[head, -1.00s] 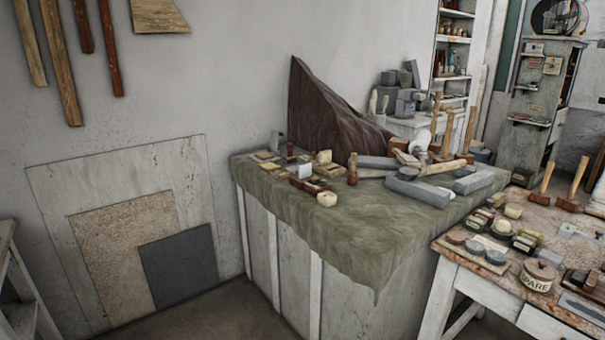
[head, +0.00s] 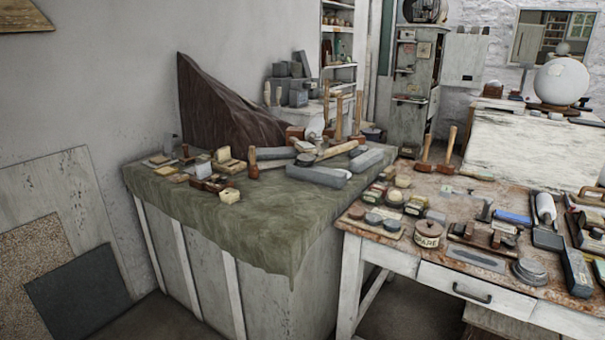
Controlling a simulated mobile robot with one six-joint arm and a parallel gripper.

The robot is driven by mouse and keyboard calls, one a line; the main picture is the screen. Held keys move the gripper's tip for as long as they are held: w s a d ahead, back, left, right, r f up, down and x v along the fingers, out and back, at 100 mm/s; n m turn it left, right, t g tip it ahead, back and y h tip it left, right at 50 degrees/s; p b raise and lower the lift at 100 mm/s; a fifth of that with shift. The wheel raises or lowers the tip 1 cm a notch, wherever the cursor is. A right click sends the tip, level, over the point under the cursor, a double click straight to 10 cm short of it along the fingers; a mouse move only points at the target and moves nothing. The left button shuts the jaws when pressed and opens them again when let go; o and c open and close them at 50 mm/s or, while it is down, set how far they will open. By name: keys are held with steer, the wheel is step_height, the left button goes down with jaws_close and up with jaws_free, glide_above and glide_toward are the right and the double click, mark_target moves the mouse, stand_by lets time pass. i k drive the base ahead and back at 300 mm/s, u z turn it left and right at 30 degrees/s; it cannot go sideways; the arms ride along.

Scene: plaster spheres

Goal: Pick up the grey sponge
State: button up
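I cannot pick out the grey sponge for certain among the many small items. On the bench with the green cloth (head: 265,240), a long grey block (head: 317,177) and another grey block (head: 366,160) lie at the right end. Small pale and tan blocks, among them a cream block (head: 230,196), lie at its left. The brown worktable (head: 400,248) at the right holds round grey discs (head: 373,219) and a grey bar (head: 577,272). My gripper is not in view.
A dark draped cloth (head: 215,110) stands against the wall behind the bench. A white block with a large plaster sphere (head: 562,82) stands at the back right. Wooden mallets (head: 424,165) stand on the worktable. A little bare floor (head: 165,318) shows in front of the bench.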

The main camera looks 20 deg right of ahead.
mark_target(440, 218)
steer(key=z, duration=1.05)
steer(key=k, duration=1.05)
steer(key=z, duration=0.35)
steer(key=i, duration=0.95)
